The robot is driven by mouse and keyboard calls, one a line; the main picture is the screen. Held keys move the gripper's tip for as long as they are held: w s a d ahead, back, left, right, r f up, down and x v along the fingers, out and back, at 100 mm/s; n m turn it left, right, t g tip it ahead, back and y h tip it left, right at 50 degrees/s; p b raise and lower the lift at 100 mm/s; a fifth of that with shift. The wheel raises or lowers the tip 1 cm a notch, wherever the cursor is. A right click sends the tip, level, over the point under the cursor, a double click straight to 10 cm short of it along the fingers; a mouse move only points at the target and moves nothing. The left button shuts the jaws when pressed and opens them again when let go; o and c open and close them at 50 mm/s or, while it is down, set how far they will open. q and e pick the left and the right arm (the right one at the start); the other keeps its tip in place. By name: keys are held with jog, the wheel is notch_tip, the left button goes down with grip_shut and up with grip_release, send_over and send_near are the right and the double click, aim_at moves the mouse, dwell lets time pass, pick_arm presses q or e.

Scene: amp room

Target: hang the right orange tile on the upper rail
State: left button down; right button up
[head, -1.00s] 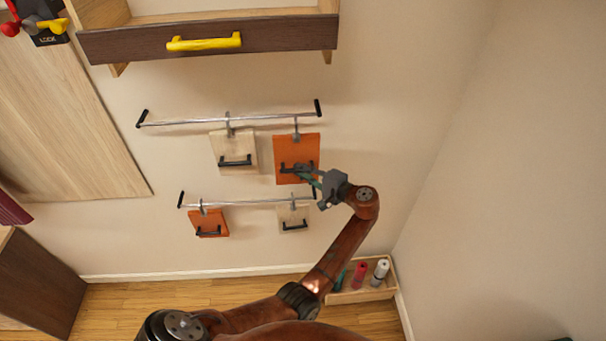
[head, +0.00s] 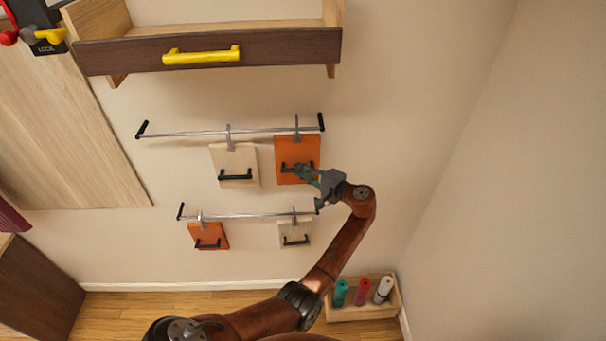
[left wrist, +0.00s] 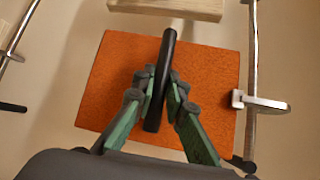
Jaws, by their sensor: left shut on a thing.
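The right orange tile (head: 297,153) is at the right end of the upper rail (head: 200,133), with its grey hook (head: 296,122) at the rail. In the left wrist view the orange tile (left wrist: 205,75) fills the middle, its hook (left wrist: 262,101) reaching the rail (left wrist: 252,60) at the right. Whether the hook bears on the rail is hard to tell. My left gripper (head: 304,172) is shut on the tile's black handle; its green fingers (left wrist: 158,100) show on both sides of the handle (left wrist: 160,85). My right gripper is out of view.
A pale wooden tile (head: 232,160) hangs left of it on the upper rail. The lower rail (head: 245,215) holds another orange tile (head: 207,235) and a pale tile (head: 294,232). A drawer shelf (head: 110,57) is above; a bottle tray (head: 360,312) stands below right.

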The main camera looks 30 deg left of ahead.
pick_arm(q)
jog(key=shift+w+a, duration=0.35)
jog(key=shift+w, duration=0.2)
notch_tip(320, 180, down, 3)
jog(key=shift+r+b, duration=0.15)
jog(key=shift+b, duration=0.85)
jog(key=c, duration=1.9)
grip_release()
jog(key=shift+c, duration=0.2)
jog(key=shift+o, duration=0.3)
jog(key=shift+s+d, duration=0.1)
jog(key=shift+d, duration=0.05)
